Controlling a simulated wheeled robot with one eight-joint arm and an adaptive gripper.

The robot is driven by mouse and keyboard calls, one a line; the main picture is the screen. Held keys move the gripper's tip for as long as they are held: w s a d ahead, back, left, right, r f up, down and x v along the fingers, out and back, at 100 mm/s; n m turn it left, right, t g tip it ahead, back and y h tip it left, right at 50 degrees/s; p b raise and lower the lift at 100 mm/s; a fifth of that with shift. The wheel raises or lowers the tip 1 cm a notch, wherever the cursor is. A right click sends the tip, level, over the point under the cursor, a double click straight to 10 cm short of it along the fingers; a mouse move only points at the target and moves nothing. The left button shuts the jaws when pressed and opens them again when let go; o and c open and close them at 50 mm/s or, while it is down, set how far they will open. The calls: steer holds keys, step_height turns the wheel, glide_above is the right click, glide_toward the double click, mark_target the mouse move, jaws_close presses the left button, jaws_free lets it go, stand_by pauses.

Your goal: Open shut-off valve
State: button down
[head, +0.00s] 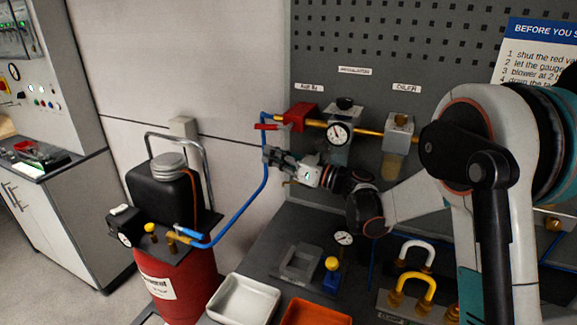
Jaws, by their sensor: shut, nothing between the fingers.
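The red shut-off valve (300,115) sits on the brass pipe along the grey pegboard, left of the regulator gauge. Its red lever (267,127) sticks out to the left, roughly in line with the pipe. A blue hose runs from the valve down to the compressor. My gripper (268,157) is shut and empty. It is below the valve lever in the picture, pointing left and apart from the lever as far as I can see. The depth between them is hard to tell.
The red compressor (178,278) stands at lower left. The bench holds a white tray (243,299), an orange tray (316,312), a grey block and yellow and white handles. The regulator gauge (337,133) and the oiler (399,130) are close above my arm.

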mark_target(271, 127)
steer(key=shift+w+d+r, duration=0.1)
steer(key=shift+w+r, duration=0.05)
steer(key=shift+r, duration=0.8)
steer(key=shift+w+d+r, duration=0.1)
steer(key=shift+w+r, duration=0.05)
steer(key=shift+r, duration=0.75)
steer(key=shift+w+a+r, duration=0.2)
steer(key=shift+a+r, duration=0.1)
steer(key=shift+r, duration=0.4)
steer(key=shift+f, duration=0.1)
